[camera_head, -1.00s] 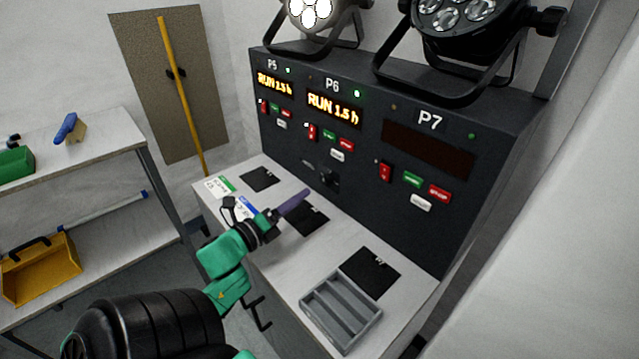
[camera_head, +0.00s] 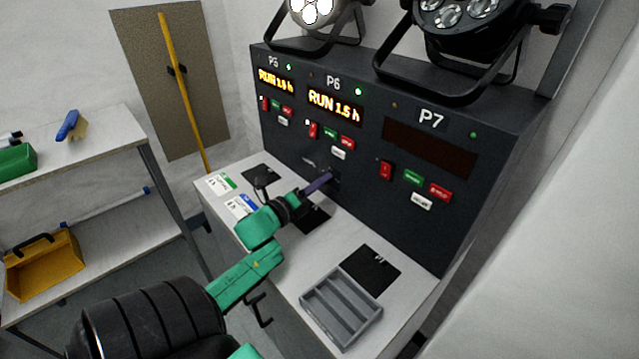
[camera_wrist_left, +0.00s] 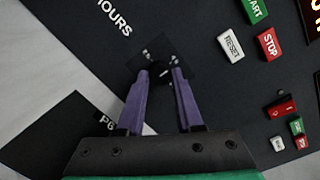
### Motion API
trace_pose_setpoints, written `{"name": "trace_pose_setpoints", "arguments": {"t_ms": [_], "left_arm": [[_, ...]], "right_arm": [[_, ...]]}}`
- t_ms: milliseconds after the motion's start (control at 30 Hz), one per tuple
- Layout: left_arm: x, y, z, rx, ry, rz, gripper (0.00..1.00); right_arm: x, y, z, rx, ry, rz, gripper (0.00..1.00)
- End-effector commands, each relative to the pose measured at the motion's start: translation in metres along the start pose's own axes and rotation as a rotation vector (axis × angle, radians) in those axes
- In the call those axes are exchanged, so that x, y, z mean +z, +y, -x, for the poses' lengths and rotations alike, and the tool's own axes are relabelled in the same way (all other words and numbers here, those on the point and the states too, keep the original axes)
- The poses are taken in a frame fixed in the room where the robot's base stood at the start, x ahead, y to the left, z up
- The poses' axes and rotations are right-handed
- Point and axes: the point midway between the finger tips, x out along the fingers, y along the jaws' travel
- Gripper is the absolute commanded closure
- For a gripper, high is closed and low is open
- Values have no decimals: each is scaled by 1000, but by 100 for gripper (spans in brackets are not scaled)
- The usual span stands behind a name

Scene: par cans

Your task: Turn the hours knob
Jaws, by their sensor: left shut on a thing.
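The hours knob (camera_wrist_left: 165,72) is a small dark knob low on the black panel under P6, beside the white HOURS lettering (camera_wrist_left: 114,17) in the left wrist view. My left gripper (camera_wrist_left: 162,76) has its two purple fingers on either side of the knob and is shut on it. In the head view, my left gripper (camera_head: 328,179) reaches the panel below P6, and its fingers mostly hide the knob. The P6 display (camera_head: 335,106) reads RUN 1.5 h. My right gripper is out of view.
The P6 START (camera_wrist_left: 255,9), STOP (camera_wrist_left: 269,44) and RESET (camera_wrist_left: 230,45) buttons sit close to my fingers. A grey divided tray (camera_head: 341,309) and black mats lie on the white bench. Stage lamps (camera_head: 452,25) stand on the panel. A shelf (camera_head: 70,155) is at the left.

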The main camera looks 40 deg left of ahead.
Motion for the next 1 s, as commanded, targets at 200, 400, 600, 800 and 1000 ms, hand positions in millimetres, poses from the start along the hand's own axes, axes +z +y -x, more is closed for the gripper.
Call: {"name": "trace_pose_setpoints", "arguments": {"t_ms": [200, 400, 600, 800, 1000], "left_arm": [[1, -1, 0, 5, 2, 36, 100], [3, -3, 0, 13, 6, 133, 100], [4, -4, 0, 27, 15, 291, 100], [5, -5, 0, 43, 25, 479, 100], [5, -4, 0, 59, 35, 669, 100]], "right_arm": [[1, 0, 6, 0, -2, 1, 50], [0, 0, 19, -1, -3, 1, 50], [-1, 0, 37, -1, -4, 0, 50], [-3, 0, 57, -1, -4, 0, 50], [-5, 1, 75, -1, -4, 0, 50]]}}
